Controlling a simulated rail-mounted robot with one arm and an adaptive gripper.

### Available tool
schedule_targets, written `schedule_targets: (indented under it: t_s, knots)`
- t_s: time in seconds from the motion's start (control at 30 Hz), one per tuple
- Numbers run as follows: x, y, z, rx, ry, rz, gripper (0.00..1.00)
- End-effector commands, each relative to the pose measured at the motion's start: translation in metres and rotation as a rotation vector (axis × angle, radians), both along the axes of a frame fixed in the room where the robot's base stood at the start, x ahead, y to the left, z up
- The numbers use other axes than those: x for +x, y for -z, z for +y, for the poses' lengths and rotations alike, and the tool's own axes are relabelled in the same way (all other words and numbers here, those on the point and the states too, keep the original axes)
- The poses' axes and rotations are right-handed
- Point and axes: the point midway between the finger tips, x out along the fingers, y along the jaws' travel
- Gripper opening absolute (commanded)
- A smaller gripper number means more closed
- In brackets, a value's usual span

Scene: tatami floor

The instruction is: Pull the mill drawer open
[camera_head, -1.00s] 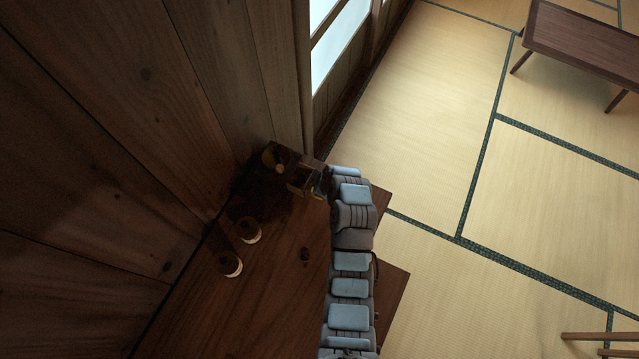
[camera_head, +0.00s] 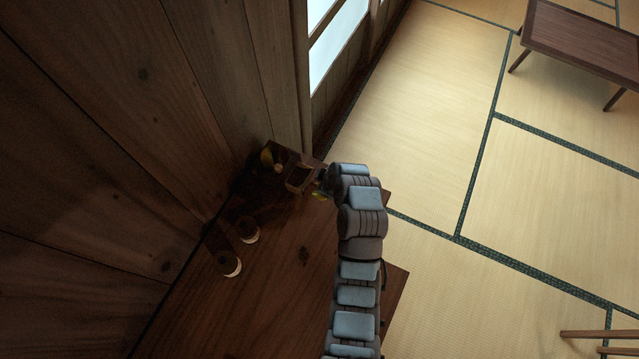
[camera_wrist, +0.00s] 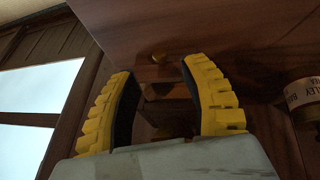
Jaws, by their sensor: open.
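The mill (camera_head: 280,160) is a small dark wooden box at the back corner of the table, against the plank wall. Its drawer (camera_head: 302,179) stands out from the body towards my gripper, with its hollow top showing. In the wrist view, a small brass knob (camera_wrist: 158,57) shows between my fingertips, with the dim drawer (camera_wrist: 160,90) behind it. My gripper (camera_wrist: 158,68) is open, with one yellow finger on each side of the knob and no visible contact. In the head view, my gripper (camera_head: 321,195) is small and partly hidden by my arm, close to the drawer front.
Two round jars (camera_head: 249,235) (camera_head: 230,265) stand on the table (camera_head: 290,300) near the wall. A labelled jar (camera_wrist: 302,92) shows at the right in the wrist view. A window (camera_head: 335,40) is behind. Tatami floor (camera_head: 430,90) and a low table (camera_head: 585,45) lie right.

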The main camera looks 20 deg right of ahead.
Motion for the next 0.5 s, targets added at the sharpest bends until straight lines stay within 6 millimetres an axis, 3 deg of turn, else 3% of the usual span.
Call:
schedule_targets:
  t_s: [0.3,0.5]
  knots:
    - [-0.016,-0.04,-0.008,-0.003,0.002,-0.004,0.45]
    - [-0.024,-0.055,-0.01,-0.001,0.001,0.001,0.45]
